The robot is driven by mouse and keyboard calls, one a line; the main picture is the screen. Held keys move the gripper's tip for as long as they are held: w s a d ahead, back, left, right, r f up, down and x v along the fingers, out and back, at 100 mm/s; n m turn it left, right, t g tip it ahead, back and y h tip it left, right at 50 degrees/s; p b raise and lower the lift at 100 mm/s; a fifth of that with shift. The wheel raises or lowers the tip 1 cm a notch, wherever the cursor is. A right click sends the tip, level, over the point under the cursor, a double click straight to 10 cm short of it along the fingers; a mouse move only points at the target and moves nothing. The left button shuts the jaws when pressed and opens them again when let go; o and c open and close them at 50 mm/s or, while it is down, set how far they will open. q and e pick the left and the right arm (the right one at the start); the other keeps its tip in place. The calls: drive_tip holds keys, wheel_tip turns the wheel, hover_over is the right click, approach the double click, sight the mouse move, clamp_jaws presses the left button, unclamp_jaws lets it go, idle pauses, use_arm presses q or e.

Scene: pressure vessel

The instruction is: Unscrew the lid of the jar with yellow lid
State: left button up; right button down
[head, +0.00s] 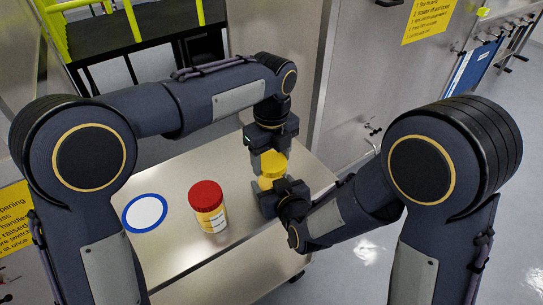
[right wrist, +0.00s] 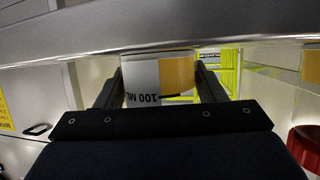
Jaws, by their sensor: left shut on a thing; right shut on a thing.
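The jar with the yellow lid (head: 272,168) is between my two grippers over the right part of the table; its lower part is mostly hidden by my right gripper. My left gripper (head: 270,150) comes from above and is shut on the yellow lid. My right gripper (head: 270,190) comes from the right and is shut on the jar's body. In the right wrist view the jar's white and yellow label with "100 ML" (right wrist: 158,80) shows between the fingers of the right gripper (right wrist: 160,90). I cannot tell whether the jar touches the table.
A jar with a red lid (head: 207,207) stands upright on the metal table (head: 185,255), left of my right gripper. A white disc with a blue rim (head: 145,213) lies further left. A steel cabinet wall (head: 275,60) rises behind the table. Yellow railings (head: 58,28) are at the back left.

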use_arm(q)
drive_tip(key=n, duration=0.6)
drive_tip(key=o, duration=1.1)
wheel_tip(320, 180, up, 4)
drive_tip(key=shift+r, duration=0.2)
drive_tip(key=shift+o, duration=0.2)
wheel_tip(320, 180, up, 3)
drive_tip(key=shift+r+m, duration=0.2)
drive_tip(key=shift+m, duration=0.7)
drive_tip(key=shift+f, duration=3.9)
drive_tip(key=shift+c, duration=0.3)
